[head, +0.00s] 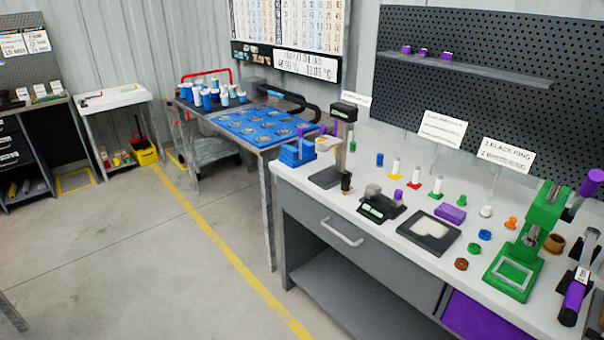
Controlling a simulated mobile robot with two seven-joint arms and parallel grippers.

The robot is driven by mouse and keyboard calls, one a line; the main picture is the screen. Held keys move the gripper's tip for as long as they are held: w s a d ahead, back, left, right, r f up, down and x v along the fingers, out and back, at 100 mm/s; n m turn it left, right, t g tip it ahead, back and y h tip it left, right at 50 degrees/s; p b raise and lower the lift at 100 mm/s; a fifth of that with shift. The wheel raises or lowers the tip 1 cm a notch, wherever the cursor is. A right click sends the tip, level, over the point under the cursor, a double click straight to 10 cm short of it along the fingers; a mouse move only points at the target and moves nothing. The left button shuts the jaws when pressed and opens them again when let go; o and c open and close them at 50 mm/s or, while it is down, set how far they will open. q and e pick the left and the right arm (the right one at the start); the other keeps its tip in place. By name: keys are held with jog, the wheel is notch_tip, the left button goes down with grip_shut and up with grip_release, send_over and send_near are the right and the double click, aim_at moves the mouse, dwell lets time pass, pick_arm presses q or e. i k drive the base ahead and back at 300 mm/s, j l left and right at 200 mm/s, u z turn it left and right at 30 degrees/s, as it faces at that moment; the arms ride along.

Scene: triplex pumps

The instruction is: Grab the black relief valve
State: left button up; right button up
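No part is clearly recognisable as the black relief valve at this size. A small dark cylindrical part (346,183) stands on the white workbench (290,177) near its front edge, beside a dark flat plate (325,178); I cannot tell whether it is the valve. Small white parts on coloured bases, such as one on a red base (415,178) and one on a green base (437,187), stand farther back. Neither of my grippers is in view.
A black device (381,205), a dark tray (429,232) with a pale insert, a purple block (451,214) and a green press (525,245) crowd the bench. A blue-topped table (262,125) stands behind left. The floor (130,250) at left is open.

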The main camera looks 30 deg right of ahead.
aim_at(345, 185)
jog(key=i+z, duration=0.2)
jog(key=i, duration=0.2)
jog(key=i+j+z, duration=0.2)
jog(key=i, duration=0.15)
jog(key=i+j+z, duration=0.2)
jog(key=i, duration=0.2)
jog(key=i+j+z, duration=0.2)
jog(key=i+z, duration=0.15)
jog(key=z, duration=0.15)
jog(key=i+j+z, duration=0.25)
jog(key=z, duration=0.2)
